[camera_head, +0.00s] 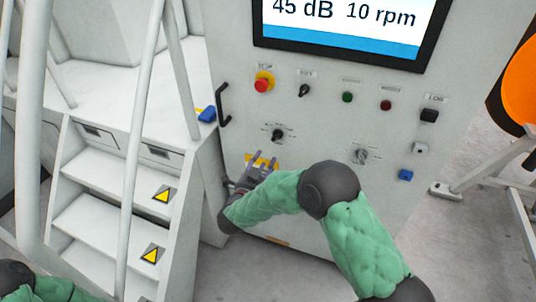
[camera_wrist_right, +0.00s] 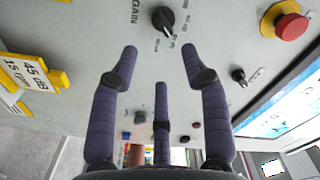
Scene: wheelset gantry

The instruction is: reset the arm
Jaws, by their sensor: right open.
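My right arm, in a green sleeve, reaches up and left across the lower front of the control cabinet (camera_head: 320,125). My right gripper (camera_head: 262,165) is open with its fingers spread, below the black knob (camera_head: 279,135). In the right wrist view the open fingers (camera_wrist_right: 160,62) hold nothing. The knob, labelled GAIN (camera_wrist_right: 164,18), lies just beyond the fingertips there, with a visible gap. Part of my left arm's green sleeve shows at the bottom left of the head view; its gripper is out of sight.
A yellow-framed card (camera_wrist_right: 33,72) reads 45 dB, 15 rpm. The screen (camera_head: 345,25) reads 45 dB, 10 rpm. A red emergency button (camera_head: 263,83), a black handle (camera_head: 222,105) and another knob (camera_head: 360,156) are on the cabinet. Steps with rails (camera_head: 95,210) stand at left.

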